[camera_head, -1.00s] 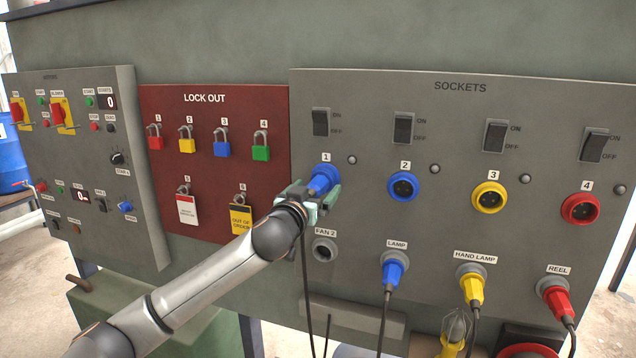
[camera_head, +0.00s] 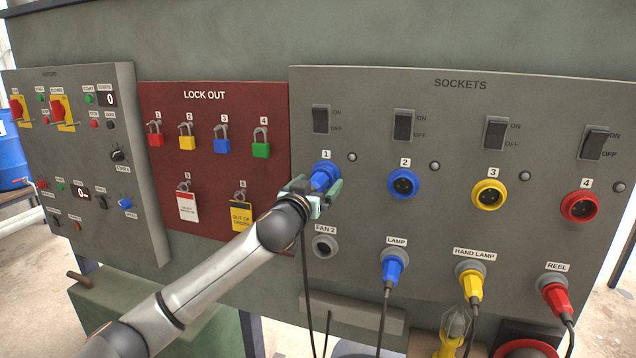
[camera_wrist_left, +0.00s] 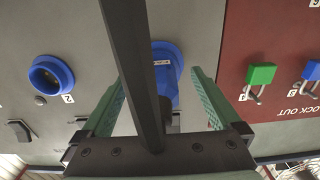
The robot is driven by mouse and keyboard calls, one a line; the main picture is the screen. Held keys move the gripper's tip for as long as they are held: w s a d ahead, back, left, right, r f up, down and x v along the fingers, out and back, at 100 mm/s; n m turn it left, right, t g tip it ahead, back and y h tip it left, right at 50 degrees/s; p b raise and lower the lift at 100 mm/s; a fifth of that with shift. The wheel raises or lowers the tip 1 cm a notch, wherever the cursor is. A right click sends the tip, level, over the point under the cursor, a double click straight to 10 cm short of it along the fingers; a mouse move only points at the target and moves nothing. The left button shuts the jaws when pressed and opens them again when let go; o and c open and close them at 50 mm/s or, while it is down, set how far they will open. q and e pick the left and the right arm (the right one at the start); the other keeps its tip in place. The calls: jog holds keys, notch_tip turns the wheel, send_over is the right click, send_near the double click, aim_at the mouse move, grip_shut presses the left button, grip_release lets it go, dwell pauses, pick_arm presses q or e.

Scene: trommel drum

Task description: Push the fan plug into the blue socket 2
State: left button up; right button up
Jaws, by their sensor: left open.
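A blue plug (camera_head: 324,174), which seems to be the fan plug, sits at socket 1 on the grey sockets panel. My left gripper (camera_head: 325,192) is open, with a finger on each side of this plug. In the left wrist view the plug (camera_wrist_left: 166,75) stands between the two green fingers (camera_wrist_left: 157,92), with gaps on both sides; a dark cable or bar crosses in front of it. The blue socket 2 (camera_head: 403,185) is empty, to the right of socket 1. It also shows in the left wrist view (camera_wrist_left: 50,76). My right gripper is not in view.
The FAN 2 holder (camera_head: 325,246) below is empty. The lamp plug (camera_head: 393,268), hand lamp plug (camera_head: 472,283) and reel plug (camera_head: 557,297) hang with cables in the lower row. Switches (camera_head: 403,126) line the top. Padlocks (camera_head: 261,146) hang on the red board to the left.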

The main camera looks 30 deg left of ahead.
pick_arm(q)
jog(key=shift+c, duration=0.2)
dwell(0.4)
grip_shut()
dwell(0.6)
jog(key=shift+s, duration=0.1)
jog(key=shift+v, duration=2.95)
jog(key=shift+b+v, duration=0.65)
jog(key=shift+v, duration=1.85)
jog(key=shift+d, duration=0.15)
